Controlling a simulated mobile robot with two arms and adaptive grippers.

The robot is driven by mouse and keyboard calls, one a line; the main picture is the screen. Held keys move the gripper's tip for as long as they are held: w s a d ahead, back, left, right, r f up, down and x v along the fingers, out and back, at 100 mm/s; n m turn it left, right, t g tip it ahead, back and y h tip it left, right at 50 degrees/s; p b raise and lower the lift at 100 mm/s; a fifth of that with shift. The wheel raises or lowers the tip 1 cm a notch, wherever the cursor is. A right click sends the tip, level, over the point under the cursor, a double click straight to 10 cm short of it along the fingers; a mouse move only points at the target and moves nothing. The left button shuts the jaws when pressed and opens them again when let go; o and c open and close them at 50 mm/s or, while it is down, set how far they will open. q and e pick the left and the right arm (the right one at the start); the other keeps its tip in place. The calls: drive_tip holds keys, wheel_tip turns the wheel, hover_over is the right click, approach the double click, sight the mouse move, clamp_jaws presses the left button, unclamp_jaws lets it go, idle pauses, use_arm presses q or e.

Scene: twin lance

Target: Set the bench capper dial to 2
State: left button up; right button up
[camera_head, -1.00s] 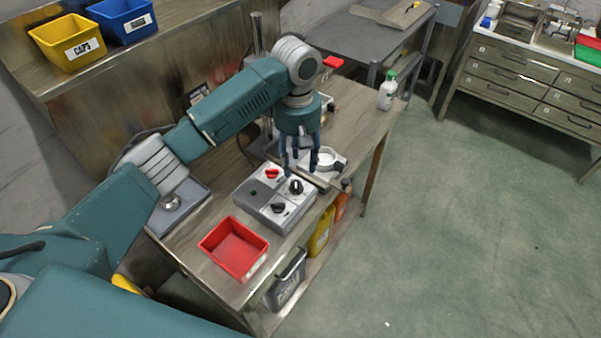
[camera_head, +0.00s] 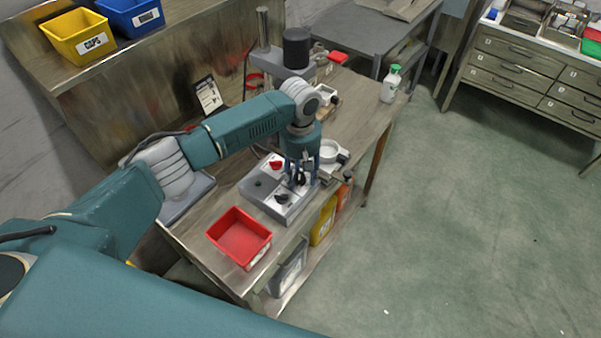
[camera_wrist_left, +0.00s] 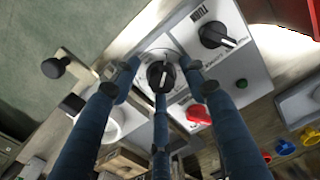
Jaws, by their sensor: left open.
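In the left wrist view this black dial (camera_wrist_left: 160,76) lies between the spread fingers (camera_wrist_left: 163,66); contact cannot be told. Its pale pointer line shows, but its scale numbers are not readable. My right gripper is not in view.
A red tray (camera_head: 240,240) stands near the bench's front end. A white round fixture (camera_head: 329,152) is close beyond the gripper. The capper's column (camera_head: 263,28) and black head (camera_head: 296,48) rise behind my arm. A green-capped bottle (camera_head: 390,86) stands at the far corner.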

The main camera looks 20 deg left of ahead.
use_arm(q)
drive_tip(key=shift+c, duration=0.2)
clamp_jaws()
